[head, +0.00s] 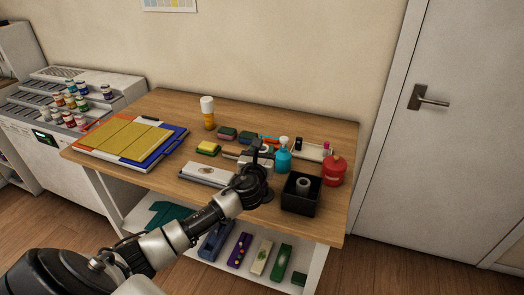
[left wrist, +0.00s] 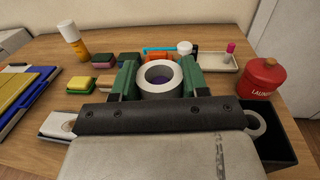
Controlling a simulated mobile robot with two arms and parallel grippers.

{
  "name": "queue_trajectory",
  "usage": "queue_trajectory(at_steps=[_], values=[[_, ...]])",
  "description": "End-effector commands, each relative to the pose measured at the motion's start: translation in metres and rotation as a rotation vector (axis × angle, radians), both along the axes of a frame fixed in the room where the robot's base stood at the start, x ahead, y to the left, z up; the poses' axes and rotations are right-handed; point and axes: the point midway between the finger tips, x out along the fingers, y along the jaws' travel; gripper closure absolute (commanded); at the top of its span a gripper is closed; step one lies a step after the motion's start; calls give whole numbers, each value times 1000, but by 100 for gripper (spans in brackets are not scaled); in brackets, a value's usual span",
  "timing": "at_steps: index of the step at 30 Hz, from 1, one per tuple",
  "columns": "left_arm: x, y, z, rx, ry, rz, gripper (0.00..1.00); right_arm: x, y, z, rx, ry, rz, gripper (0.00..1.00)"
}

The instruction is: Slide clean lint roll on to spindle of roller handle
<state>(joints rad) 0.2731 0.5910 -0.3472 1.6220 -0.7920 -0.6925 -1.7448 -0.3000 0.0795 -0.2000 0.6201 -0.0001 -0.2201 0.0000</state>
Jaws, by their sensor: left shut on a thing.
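My left gripper (left wrist: 158,80) has green fingers shut on a white hollow roll (left wrist: 147,76), holding it between the fingers with its open end facing the wrist camera. In the head view the gripper (head: 256,150) is over the middle of the table; the roll cannot be made out there. Another pale roll (head: 302,184) stands in a black open bin (head: 300,207) at the table's front right; it is partly hidden in the left wrist view (left wrist: 257,122). A blue and orange item (head: 267,138) lies just beyond the gripper; I cannot tell whether it is the roller handle. My right gripper is out of view.
A teal spray bottle (head: 283,162), a red canister (head: 334,172) and a pale tray (head: 313,152) stand to the right.

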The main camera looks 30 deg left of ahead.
Motion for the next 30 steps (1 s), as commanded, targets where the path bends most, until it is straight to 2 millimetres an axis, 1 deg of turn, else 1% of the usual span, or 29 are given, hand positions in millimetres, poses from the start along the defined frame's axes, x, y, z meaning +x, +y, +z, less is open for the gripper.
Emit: queue_trajectory(at_steps=[12, 30], values=[[0, 0, -7, 0, 0, 0, 67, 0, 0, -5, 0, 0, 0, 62], [0, 0, -7, 0, 0, 0, 67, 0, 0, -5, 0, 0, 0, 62]])
